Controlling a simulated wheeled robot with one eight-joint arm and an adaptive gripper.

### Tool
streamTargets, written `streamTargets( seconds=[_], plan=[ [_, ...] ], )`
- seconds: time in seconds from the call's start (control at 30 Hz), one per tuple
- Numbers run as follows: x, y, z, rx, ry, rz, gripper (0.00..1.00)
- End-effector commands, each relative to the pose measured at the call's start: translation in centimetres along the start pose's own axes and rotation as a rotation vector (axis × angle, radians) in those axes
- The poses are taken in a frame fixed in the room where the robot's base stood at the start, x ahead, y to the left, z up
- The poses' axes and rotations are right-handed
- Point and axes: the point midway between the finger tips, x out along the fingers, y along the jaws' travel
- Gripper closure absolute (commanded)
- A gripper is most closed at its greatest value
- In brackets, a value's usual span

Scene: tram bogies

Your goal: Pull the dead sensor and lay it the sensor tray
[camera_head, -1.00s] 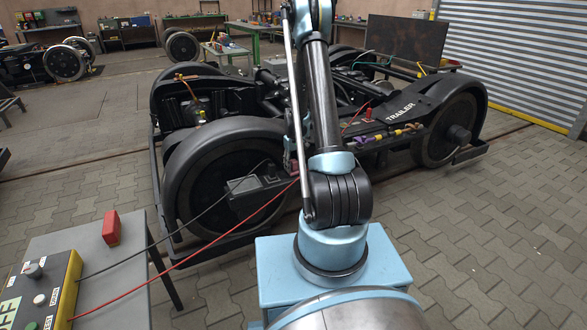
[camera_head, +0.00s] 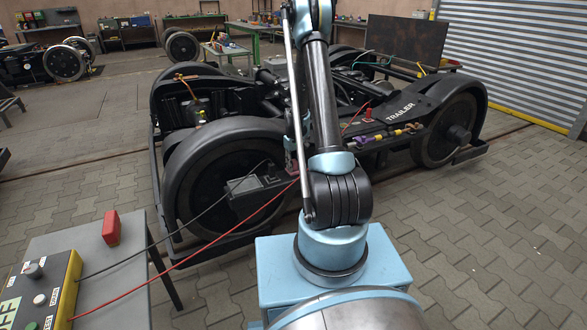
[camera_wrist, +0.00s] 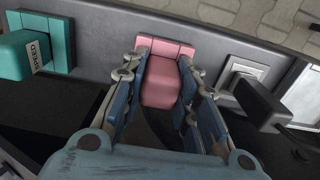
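In the wrist view a pink block-shaped connector or sensor (camera_wrist: 160,82) sits against a grey housing. My gripper (camera_wrist: 163,72) reaches over it with one finger on each side. The pads lie very close to its sides, but I cannot tell whether they press on it. A teal block (camera_wrist: 27,53) labelled SPEED is fixed to the left. No visible mark shows which one is dead. I cannot make out a sensor tray.
A pale socket with a black plug (camera_wrist: 262,103) is right of my gripper. At lower left a grey table (camera_head: 112,265) bears a red block (camera_head: 111,228) and a yellow-black control box (camera_head: 45,285). Black and red leads run from that box to the bogie. Paved floor at right is clear.

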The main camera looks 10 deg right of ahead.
Motion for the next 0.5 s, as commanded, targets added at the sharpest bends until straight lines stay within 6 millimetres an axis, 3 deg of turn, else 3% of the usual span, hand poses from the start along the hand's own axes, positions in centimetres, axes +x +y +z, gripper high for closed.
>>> streamTargets(
  seconds=[0.07, 0.5],
  plan=[
    [0.0, 0.0, 0.0, 0.0, 0.0, 0.0, 1.0],
    [-0.87, -0.01, 0.0, 0.0, 0.0, 0.0, 1.0]
  ],
)
